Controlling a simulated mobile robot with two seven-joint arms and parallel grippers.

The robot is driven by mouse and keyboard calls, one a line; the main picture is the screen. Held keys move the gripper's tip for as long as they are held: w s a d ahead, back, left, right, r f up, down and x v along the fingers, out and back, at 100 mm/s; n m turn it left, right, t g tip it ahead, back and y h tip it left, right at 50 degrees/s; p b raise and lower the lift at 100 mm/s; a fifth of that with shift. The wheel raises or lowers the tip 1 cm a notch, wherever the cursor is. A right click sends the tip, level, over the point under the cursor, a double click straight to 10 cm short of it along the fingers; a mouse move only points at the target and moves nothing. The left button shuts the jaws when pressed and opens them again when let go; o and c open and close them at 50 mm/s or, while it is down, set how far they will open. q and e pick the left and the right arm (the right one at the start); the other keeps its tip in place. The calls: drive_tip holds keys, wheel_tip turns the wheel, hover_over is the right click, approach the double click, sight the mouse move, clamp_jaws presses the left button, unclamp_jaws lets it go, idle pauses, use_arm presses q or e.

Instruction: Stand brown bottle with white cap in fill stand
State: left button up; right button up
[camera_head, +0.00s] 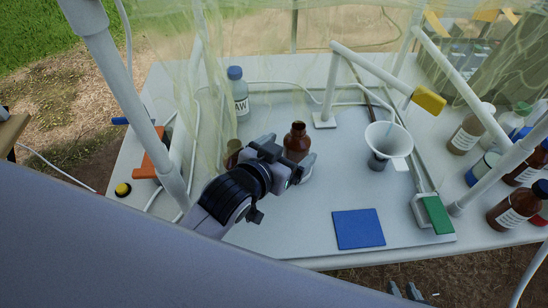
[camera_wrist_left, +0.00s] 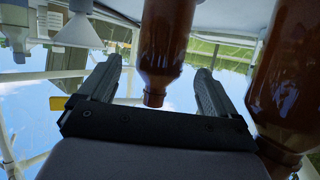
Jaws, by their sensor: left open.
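A brown bottle (camera_head: 297,143) stands upright on the worktop with no cap visible; its bare neck shows in the left wrist view (camera_wrist_left: 165,45). My left gripper (camera_head: 285,153) is open, with its fingers on either side of this bottle; contact cannot be told. A second brown bottle (camera_head: 232,152) is partly hidden behind my left gripper and shows large at right in the wrist view (camera_wrist_left: 287,85). A brown bottle with a pale cap (camera_head: 467,135) stands at the right. A white funnel (camera_head: 388,141) sits over a dark grey holder (camera_head: 377,163), possibly the fill stand. My right gripper (camera_head: 405,291) shows only parted fingertips at the bottom edge.
A white post with a yellow block (camera_head: 429,99) leans above the funnel. A blue mat (camera_head: 358,229) and green block (camera_head: 437,214) lie in front. Several bottles crowd the right side. A blue-capped bottle (camera_head: 238,95) stands at the back left. White frame poles cross the table.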

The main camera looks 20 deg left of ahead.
use_arm(q)
drive_tip(key=v, duration=0.5)
drive_tip(key=shift+s+r, duration=0.15)
drive_tip(key=shift+s, duration=0.1)
drive_tip(key=shift+s, duration=0.1)
idle(0.3)
